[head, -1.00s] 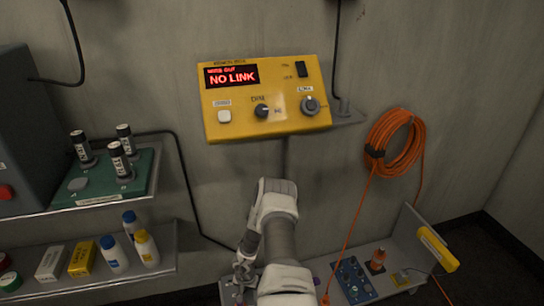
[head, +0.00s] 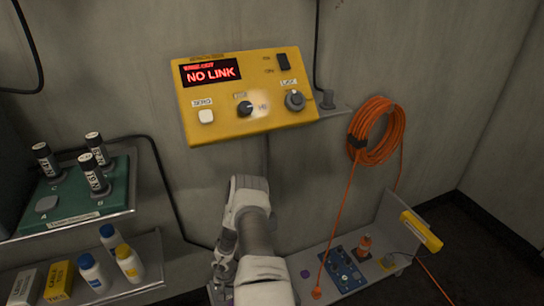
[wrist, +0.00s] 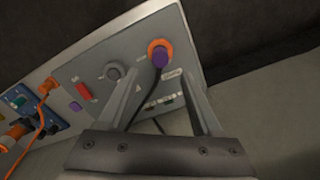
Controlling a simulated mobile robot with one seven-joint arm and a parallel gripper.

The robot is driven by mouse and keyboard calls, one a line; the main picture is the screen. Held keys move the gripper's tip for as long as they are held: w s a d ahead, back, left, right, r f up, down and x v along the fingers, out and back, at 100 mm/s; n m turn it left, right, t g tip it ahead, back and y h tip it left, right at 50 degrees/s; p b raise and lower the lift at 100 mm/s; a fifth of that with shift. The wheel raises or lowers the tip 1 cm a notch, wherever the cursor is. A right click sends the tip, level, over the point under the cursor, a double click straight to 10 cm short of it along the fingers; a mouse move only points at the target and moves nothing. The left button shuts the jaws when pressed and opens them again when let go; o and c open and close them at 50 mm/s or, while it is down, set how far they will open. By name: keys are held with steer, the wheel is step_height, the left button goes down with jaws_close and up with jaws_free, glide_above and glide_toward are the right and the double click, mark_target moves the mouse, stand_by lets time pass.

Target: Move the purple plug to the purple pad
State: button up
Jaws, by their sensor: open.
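In the wrist view, a purple plug (wrist: 160,58) sits at an orange ring on a grey panel, with a dark cable running down from it. My gripper (wrist: 163,84) is open, and its two fingers point at the panel with the plug seen between and beyond their tips. Contact between fingers and plug cannot be made out. A small purple round patch (wrist: 75,106), which looks like the purple pad, lies left of the plug near a red part. In the head view a purple spot (head: 305,273) shows on the low shelf right of my arm, which hides my gripper there.
The yellow wall box (head: 245,95) reads "NO LINK". Shelves with bottles (head: 92,272) stand at left.

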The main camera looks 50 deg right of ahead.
step_height(320, 180, down, 6)
steer(key=b, duration=0.3)
steer(key=shift+f, duration=0.1)
step_height(320, 180, down, 3)
steer(key=b, duration=0.4)
steer(key=shift+b, duration=0.55)
steer(key=shift+r+b, duration=0.2)
steer(key=shift+b, duration=0.25)
stand_by(0.7)
jaws_close()
stand_by(0.3)
stand_by(0.5)
steer(key=shift+r, duration=0.15)
stand_by(0.6)
